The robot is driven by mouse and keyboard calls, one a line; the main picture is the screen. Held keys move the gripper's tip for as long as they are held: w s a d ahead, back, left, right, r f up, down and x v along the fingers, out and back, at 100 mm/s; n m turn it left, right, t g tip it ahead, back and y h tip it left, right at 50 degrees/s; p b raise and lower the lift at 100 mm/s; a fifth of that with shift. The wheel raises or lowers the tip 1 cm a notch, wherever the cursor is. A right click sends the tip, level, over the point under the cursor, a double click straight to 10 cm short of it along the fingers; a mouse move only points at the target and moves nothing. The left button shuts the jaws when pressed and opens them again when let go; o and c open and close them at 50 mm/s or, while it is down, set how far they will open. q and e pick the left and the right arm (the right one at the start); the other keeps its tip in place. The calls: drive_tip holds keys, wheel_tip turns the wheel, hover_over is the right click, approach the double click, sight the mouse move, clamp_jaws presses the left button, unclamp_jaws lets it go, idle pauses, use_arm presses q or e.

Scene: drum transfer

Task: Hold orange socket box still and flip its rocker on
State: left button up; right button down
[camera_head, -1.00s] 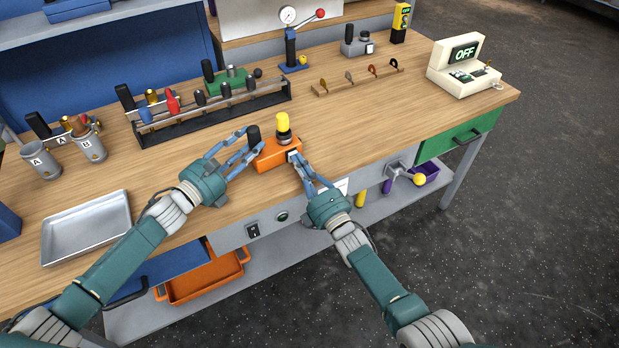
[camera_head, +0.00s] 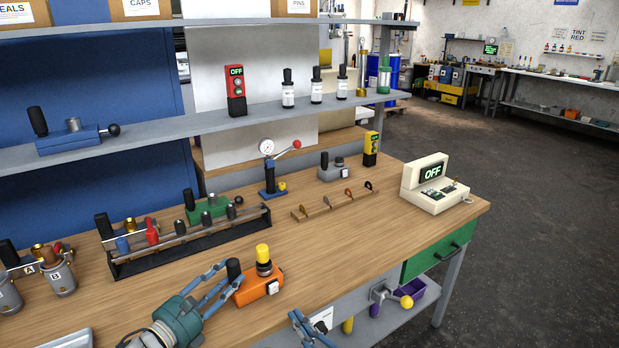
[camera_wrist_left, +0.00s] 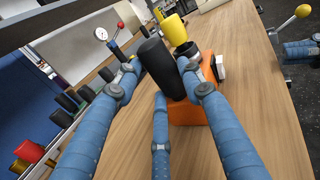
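The orange socket box (camera_head: 255,290) sits on the wooden bench, with a black upright handle (camera_head: 233,268), a yellow-capped plug (camera_head: 263,262) and a white rocker (camera_head: 273,287) on its right end. The left wrist view shows the black handle (camera_wrist_left: 160,68), yellow cap (camera_wrist_left: 173,30) and white rocker (camera_wrist_left: 220,67). I cannot tell which way the rocker is tipped. My left gripper (camera_head: 229,278) has its fingers closed around the black handle. My right gripper (camera_head: 306,318) is apart from the box, at the bench's front edge, partly cut off; its finger opening is unclear.
A black rack (camera_head: 190,240) of handled tools stands behind the box, and a gauge press (camera_head: 270,170) farther back. A cream console (camera_head: 433,185) reading OFF stands at the right. Bench right of the box is clear. A lever with a yellow ball (camera_head: 406,301) juts out below the front edge.

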use_arm(q)
drive_tip(key=o, duration=0.5)
drive_tip(key=shift+c, duration=0.2)
drive_tip(key=shift+f, duration=0.1)
